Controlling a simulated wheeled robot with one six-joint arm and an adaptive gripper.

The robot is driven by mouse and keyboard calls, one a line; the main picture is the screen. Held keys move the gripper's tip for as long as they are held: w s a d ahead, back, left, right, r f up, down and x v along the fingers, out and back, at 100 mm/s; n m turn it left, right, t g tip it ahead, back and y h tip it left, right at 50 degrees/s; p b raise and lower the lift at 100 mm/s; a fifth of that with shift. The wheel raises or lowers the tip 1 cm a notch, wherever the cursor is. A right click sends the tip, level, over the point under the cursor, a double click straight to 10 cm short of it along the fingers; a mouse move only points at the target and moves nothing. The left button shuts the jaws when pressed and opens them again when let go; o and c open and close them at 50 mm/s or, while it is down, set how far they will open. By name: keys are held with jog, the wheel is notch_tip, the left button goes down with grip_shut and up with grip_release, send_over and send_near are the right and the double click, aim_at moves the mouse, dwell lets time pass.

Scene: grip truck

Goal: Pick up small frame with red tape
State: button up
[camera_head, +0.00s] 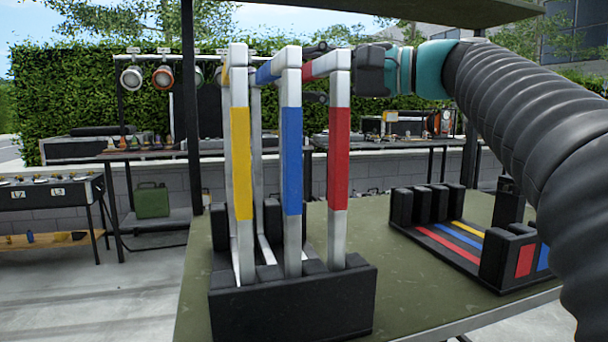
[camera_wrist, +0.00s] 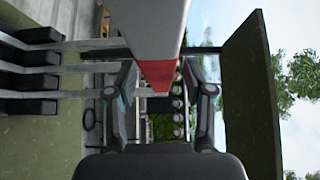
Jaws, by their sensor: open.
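The frame with red tape (camera_head: 339,160) is white and stands upright at the right end of the row, its foot in a black slotted holder (camera_head: 290,310). My gripper (camera_head: 318,72) comes in from the right at the height of the frame's top corner. In the wrist view, its two fingers (camera_wrist: 160,70) are spread on either side of the white frame, and the red tape (camera_wrist: 156,73) shows between them. I see no clear closing on the frame. Part of the frame's top is hidden by the gripper.
Frames with blue tape (camera_head: 292,160) and yellow tape (camera_head: 241,165) stand close on the left in the same holder. A second black rack (camera_head: 445,250) with coloured stripes lies on the green table (camera_head: 400,290) at the right. A dark post (camera_head: 190,120) rises behind.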

jog(key=shift+w+a, duration=0.25)
jog(key=shift+a, duration=0.35)
grip_shut()
notch_tip(320, 180, up, 12)
jog(key=p, duration=0.1)
jog(key=shift+p, duration=0.4)
jog(key=v, duration=1.8)
jog(key=shift+w+d, duration=0.1)
